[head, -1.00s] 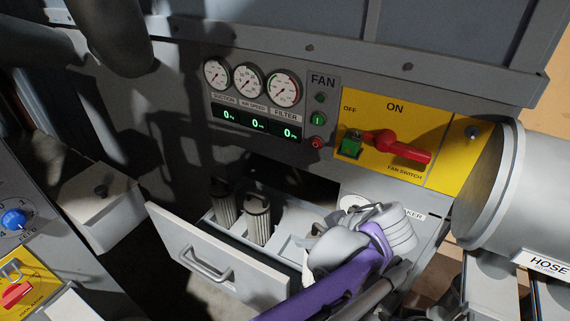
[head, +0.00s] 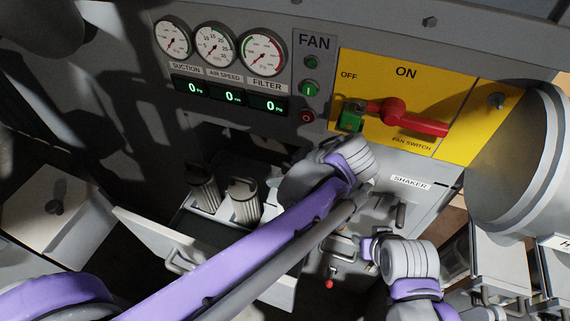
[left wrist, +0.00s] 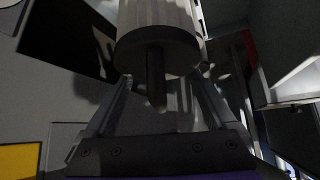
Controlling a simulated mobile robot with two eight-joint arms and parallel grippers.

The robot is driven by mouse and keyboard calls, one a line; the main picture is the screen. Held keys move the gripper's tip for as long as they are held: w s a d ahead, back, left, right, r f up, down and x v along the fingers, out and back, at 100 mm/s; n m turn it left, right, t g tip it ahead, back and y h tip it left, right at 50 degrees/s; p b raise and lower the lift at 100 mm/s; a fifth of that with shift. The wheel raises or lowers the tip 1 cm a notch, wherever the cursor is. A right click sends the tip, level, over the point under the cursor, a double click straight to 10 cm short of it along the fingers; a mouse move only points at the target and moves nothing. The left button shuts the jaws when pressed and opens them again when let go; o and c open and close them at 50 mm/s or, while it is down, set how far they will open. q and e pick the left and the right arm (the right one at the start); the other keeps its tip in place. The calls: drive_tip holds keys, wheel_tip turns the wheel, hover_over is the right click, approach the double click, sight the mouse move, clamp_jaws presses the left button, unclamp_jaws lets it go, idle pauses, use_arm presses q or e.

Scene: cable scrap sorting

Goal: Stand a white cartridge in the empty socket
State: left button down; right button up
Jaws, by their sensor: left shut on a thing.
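In the left wrist view my left gripper (left wrist: 157,86) is shut on the dark stem at one end of a pleated pale cartridge (left wrist: 157,18). The far end of this cartridge is out of frame. In the head view my purple left arm crosses the open drawer (head: 150,232), and its wrist hides the fingers and the held cartridge. Two pale ribbed cartridges stand upright in the drawer, a left one (head: 203,190) and a right one (head: 244,203). The part of the drawer right of them is mostly hidden, so I cannot make out the empty socket.
Gauges (head: 213,45) and a yellow fan switch panel (head: 365,70) with a red lever (head: 410,118) are above the drawer. A label reading SHAKER (head: 410,183) is on the cabinet to the right. A large grey hose pipe (head: 525,170) bulges out at the far right.

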use_arm(q)
drive_tip(key=shift+f, duration=0.75)
drive_tip(key=shift+w+a+f+b, duration=0.1)
drive_tip(key=shift+f+b, duration=2.25)
drive_tip(key=shift+f, duration=2.3)
use_arm(e)
drive_tip(key=s+f, duration=0.3)
drive_tip(key=f, duration=0.4)
drive_tip(key=shift+s+g, duration=0.25)
drive_tip(key=shift+g, duration=0.15)
drive_tip(key=shift+f, duration=0.1)
use_arm(q)
drive_tip(key=shift+w, duration=0.1)
unclamp_jaws()
